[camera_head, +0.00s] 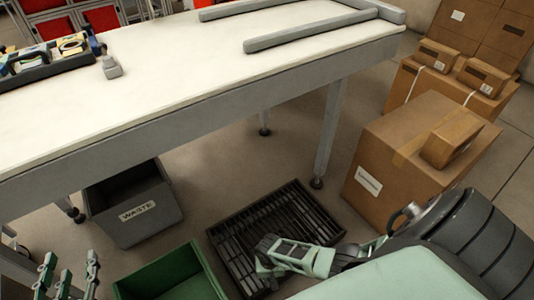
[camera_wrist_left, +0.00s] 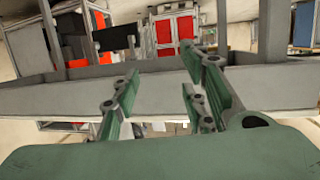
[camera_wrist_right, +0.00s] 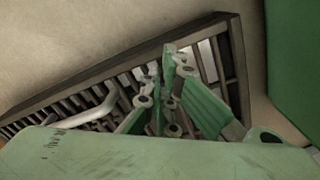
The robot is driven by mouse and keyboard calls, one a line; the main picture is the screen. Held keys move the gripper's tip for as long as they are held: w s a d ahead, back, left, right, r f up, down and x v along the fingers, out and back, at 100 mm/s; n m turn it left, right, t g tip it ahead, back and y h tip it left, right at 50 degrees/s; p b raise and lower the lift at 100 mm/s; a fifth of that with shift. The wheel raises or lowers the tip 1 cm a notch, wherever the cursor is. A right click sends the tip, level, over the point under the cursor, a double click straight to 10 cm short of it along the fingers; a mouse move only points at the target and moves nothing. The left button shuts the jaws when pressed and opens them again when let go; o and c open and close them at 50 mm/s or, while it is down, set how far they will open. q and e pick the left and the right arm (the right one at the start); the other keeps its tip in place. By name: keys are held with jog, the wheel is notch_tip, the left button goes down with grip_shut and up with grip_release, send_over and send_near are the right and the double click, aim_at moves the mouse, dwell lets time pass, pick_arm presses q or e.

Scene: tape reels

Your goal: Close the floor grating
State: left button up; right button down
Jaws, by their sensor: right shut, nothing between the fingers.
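The floor grating (camera_head: 283,213) is a dark slatted rectangle in a dark frame, on the floor below the table in the head view. In the right wrist view the grating (camera_wrist_right: 228,62) fills much of the left and middle, with light gaps between its slats. A pale bent bar (camera_wrist_right: 98,110) lies by the slats. My right gripper (camera_head: 264,262) is over the grating's near part, shut and empty; its fingertips (camera_wrist_right: 174,62) hide some slats. Contact cannot be told. My left gripper (camera_head: 68,275) is open and empty at the lower left, away from the grating; its fingers (camera_wrist_left: 160,85) stand apart.
A grey waste bin (camera_head: 135,208) and a green crate (camera_head: 172,277) stand left of the grating. Cardboard boxes (camera_head: 415,160) stand to its right. The white table (camera_head: 200,75) overhangs behind, with a leg (camera_head: 328,135) near the grating's far side.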

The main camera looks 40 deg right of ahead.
jog(key=shift+r+p, duration=0.75)
jog(key=shift+r, duration=0.1)
pick_arm(q)
jog(key=s+a+f+g+y+p, duration=0.1)
jog(key=s+a+f+g, duration=0.3)
jog(key=s+f+g, duration=0.4)
jog(key=shift+s+a+f+g+y, duration=0.35)
jog(key=shift+s+f+y, duration=0.35)
jog(key=shift+s+f, duration=1.1)
pick_arm(e)
jog(key=shift+r, duration=0.75)
